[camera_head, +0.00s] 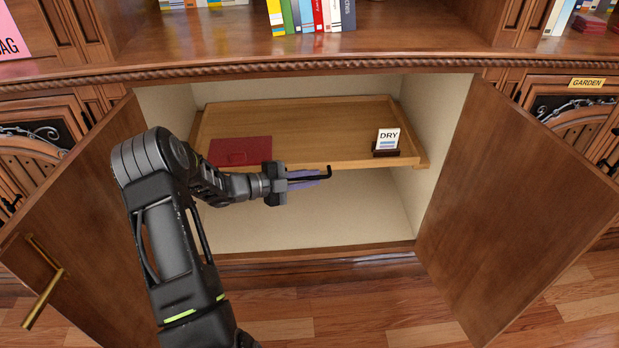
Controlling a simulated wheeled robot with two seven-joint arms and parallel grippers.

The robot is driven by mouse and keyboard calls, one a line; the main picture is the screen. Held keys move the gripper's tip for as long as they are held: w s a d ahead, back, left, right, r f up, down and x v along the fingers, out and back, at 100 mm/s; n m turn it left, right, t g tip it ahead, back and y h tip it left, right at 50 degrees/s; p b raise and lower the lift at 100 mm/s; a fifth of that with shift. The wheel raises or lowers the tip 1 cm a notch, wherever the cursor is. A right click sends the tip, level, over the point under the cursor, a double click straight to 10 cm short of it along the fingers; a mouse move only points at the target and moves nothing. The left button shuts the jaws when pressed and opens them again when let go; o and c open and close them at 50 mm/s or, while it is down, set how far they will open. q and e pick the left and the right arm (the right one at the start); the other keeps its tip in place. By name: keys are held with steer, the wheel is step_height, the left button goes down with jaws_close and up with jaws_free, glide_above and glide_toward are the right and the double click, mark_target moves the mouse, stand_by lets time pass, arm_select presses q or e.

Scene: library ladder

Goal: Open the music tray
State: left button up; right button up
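The music tray (315,120) is a flat wooden pull-out board inside a cabinet with both doors open. A black bar (328,174) with a bent right end shows at the middle of its front edge and looks like its handle. My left gripper (307,178) is at this bar, with purplish fingers above and below it. I cannot tell whether they are closed on it. A dark red folder (240,151) lies on the tray's left side, partly behind my arm. A small "DRY" card (388,139) stands on a dark base at the right. My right gripper is not in view.
The left door (80,220) and right door (510,210) are swung outward on either side. Below the tray the cabinet space (330,220) is empty. Books (310,14) stand on the shelf above. Wooden floor (370,315) lies in front.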

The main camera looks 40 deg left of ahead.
arm_select(q)
jaws_close()
stand_by(1.1)
